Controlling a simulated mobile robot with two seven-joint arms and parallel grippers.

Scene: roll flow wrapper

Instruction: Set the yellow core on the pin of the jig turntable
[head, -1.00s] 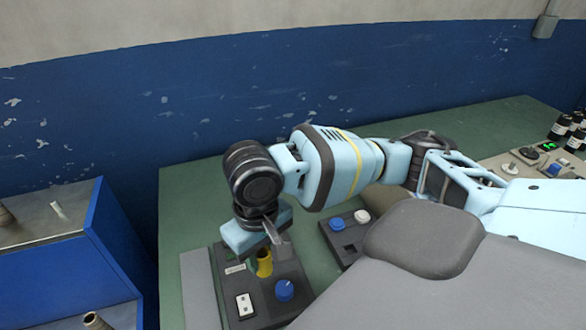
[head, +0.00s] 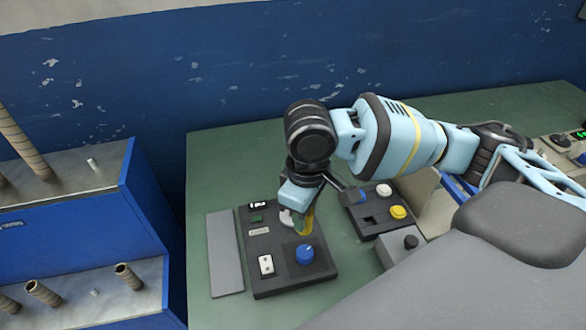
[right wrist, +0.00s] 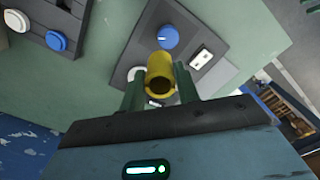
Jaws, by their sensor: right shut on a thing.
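The yellow core (head: 307,227) is a short hollow tube. It is over the dark control panel (head: 258,281), behind the blue knob (head: 304,254). My right gripper (head: 301,208) is shut on it, and in the right wrist view the core (right wrist: 159,68) sits between the two fingers, open end facing the camera. A pale round part (head: 287,219) shows beside the core; I cannot tell if it is the jig turntable. No pin shows clearly, and the core's far end is hidden, so I cannot tell if it touches anything. My left gripper is out of view.
A second box with white and yellow buttons (head: 398,212) stands to the right of the panel. A grey strip (head: 225,252) lies left of it. A blue rack (head: 95,230) with brown tubes is further left. Green tabletop behind the panel is clear.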

